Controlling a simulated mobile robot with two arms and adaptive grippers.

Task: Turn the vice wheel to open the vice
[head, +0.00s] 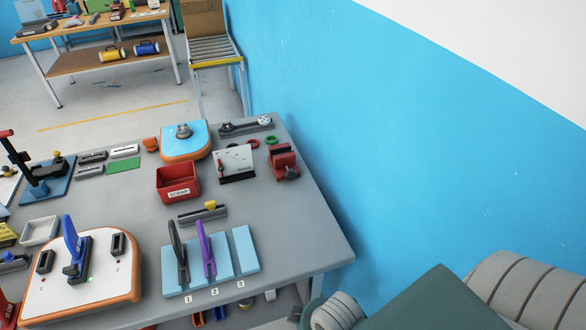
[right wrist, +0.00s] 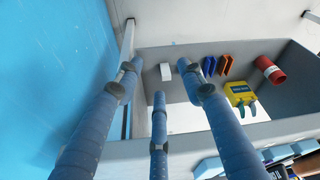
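A small red vice (head: 284,163) stands near the right edge of the grey workbench (head: 310,236), close to the blue wall in the head view. A grey round part shows at its front lower right; I cannot tell whether it is the wheel. How far the jaws are open is too small to tell. In the right wrist view, my right gripper (right wrist: 158,78) has three blue fingers spread apart with nothing between them. It is away from the vice, which does not show in that view. My left gripper is not in view.
A red scrap bin (head: 177,182), a white panel (head: 233,161) and a blue-topped board (head: 184,140) stand left of the vice. The blue wall (head: 330,120) bounds the right. The right wrist view shows a grey shelf (right wrist: 285,110) with a red can (right wrist: 267,70).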

